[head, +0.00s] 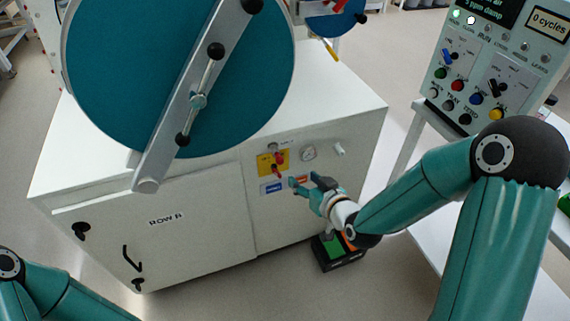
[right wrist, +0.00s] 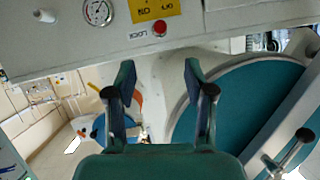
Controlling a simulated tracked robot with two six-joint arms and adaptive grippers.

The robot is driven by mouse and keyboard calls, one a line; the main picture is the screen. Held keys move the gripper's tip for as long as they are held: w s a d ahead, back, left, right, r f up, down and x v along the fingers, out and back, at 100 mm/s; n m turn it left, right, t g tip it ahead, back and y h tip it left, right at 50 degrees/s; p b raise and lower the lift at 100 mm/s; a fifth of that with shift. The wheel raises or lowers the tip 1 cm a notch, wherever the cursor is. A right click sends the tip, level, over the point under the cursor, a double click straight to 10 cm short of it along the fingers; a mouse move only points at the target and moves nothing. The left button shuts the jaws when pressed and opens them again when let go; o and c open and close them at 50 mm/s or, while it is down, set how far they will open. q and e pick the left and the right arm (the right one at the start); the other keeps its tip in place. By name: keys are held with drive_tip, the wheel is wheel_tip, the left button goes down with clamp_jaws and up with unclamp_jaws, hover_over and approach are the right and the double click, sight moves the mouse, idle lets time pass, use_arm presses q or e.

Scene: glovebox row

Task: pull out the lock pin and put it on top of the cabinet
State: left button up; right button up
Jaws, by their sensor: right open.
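The lock pin shows in the right wrist view as a round red knob (right wrist: 160,28) beside the word LOCK, at the edge of a yellow plate (right wrist: 152,9). In the head view the yellow plate (head: 264,166) is on the cabinet's front, with small red parts that are hard to tell apart. My right gripper (head: 304,183) is open and empty, low and right of the plate. In the right wrist view its fingertips (right wrist: 159,71) stand apart, and the knob is beyond the gap. The white cabinet (head: 340,98) has a bare top at its right. My left gripper is out of view.
A big teal round door (head: 130,70) with a grey bar stands over the cabinet's left. A gauge (head: 308,153) is right of the plate. A black box (head: 342,262) with a green top is on the floor below my right gripper. A control panel (head: 485,75) is at the right.

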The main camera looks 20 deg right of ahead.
sight(281, 161)
drive_tip(key=p+x, duration=0.2)
drive_tip(key=x, duration=1.1)
drive_tip(key=shift+w+f, duration=0.15)
drive_tip(key=shift+w, duration=0.15)
drive_tip(key=shift+c, duration=0.2)
clamp_jaws()
